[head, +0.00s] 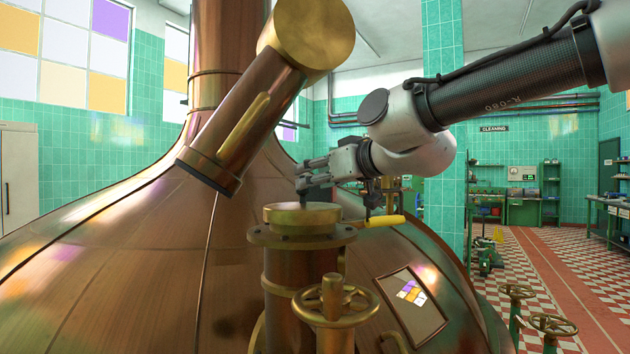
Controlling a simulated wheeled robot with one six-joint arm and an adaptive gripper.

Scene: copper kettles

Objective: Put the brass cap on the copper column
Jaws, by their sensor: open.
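A short copper column (291,275) stands upright in front of the big kettle, with a dark bolted flange (262,235) near its top. A round, flat brass cap (303,215) rests on top of this column, above the flange, and looks level. I cannot tell whether the lower finger touches the cap.
A tilted copper cylinder with a brass end (240,120) leans close to the left of my gripper. A brass handwheel (336,299) stands in front of the column. The copper kettle (120,270) fills the left.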

